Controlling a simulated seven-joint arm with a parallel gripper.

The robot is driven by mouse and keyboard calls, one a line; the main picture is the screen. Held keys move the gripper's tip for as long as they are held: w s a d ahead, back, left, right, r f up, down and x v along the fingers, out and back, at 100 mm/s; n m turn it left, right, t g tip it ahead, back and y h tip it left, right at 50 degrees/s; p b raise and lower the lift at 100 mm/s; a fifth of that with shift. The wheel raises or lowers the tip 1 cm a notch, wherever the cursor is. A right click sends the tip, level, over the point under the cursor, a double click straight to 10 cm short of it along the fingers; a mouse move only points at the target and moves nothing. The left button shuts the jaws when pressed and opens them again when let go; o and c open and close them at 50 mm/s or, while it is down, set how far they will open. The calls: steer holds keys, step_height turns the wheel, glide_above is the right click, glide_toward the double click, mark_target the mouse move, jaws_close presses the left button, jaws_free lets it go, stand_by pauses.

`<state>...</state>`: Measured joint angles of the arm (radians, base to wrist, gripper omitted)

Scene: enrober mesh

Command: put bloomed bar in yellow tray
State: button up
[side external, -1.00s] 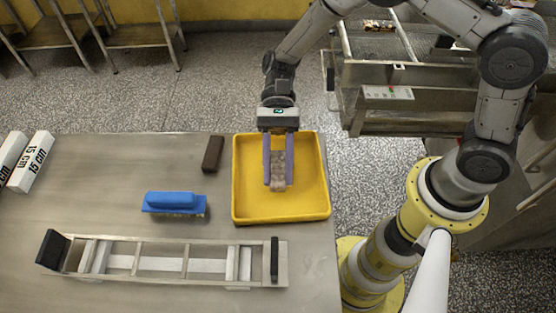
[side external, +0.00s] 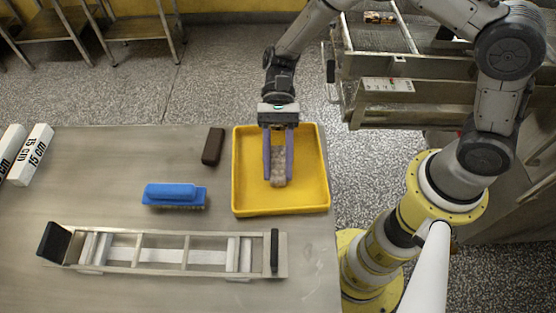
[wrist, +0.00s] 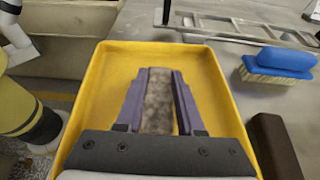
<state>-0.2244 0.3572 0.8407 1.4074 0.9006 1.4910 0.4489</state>
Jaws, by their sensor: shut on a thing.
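The bloomed bar (side external: 278,168) is mottled greyish brown and blotchy. My gripper (side external: 278,165) is shut on it, with one purple finger along each side. The bar also shows between the fingers in the wrist view (wrist: 158,102). The yellow tray (side external: 240,205) is a shallow square tray at the right end of the table; its rim also shows in the wrist view (wrist: 85,85). The bar is over the inside of the tray, within its walls. I cannot tell whether the bar touches the tray floor.
A plain dark brown bar (side external: 213,146) lies just left of the tray. A blue brush (side external: 172,195) lies further left. A metal frame (side external: 160,255) lies along the front. White blocks marked 15 cm (side external: 30,155) are at the far left. A steel machine (side external: 400,90) stands behind right.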

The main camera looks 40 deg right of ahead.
steer(key=shift+f, duration=0.2)
steer(key=o, duration=1.1)
steer(key=shift+c, duration=0.2)
